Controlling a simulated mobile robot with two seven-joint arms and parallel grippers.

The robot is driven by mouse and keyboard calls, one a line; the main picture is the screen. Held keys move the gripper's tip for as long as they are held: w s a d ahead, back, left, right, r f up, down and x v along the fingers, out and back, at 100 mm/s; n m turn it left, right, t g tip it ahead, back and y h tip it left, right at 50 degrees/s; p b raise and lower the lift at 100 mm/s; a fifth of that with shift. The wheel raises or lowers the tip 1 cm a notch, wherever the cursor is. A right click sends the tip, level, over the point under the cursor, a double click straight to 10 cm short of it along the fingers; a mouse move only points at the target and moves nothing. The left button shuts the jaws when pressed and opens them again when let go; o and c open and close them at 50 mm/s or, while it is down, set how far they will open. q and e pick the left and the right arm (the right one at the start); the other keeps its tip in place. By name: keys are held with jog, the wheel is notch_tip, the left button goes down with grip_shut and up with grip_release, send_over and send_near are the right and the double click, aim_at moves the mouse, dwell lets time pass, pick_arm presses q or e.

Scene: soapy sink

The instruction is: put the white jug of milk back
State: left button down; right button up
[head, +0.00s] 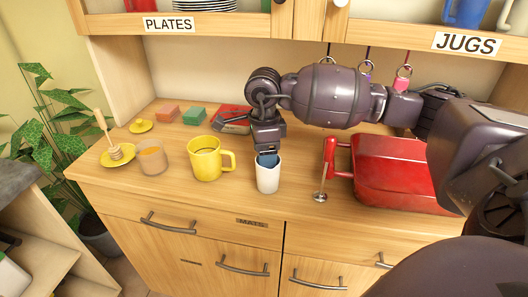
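A small white vessel (268,180) stands upright on the wooden counter near its front edge, and it may be the white jug of milk. I see no handle or spout on it, and its contents are hidden. My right gripper (268,154) points down at its top, with a blue-grey part at the rim. I cannot tell whether that part is a fingertip or something in the vessel, nor whether the fingers are closed on the rim. My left gripper is not in view.
A yellow mug (205,160), a glass (152,159) and a honey dipper on a yellow saucer (118,160) stand left. A red bread-bin-like box (395,172) with a ladle-like tool (324,170) stands right. The upper cupboard has a JUGS label (466,43) and a PLATES label (168,24).

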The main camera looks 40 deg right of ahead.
jog(key=o, duration=0.4)
jog(key=shift+o, duration=0.2)
jog(key=shift+r, duration=0.25)
notch_tip(320, 180, up, 7)
jog(key=shift+w+d+r+p, duration=0.1)
jog(key=shift+r+p, duration=0.05)
jog(key=shift+p, duration=0.35)
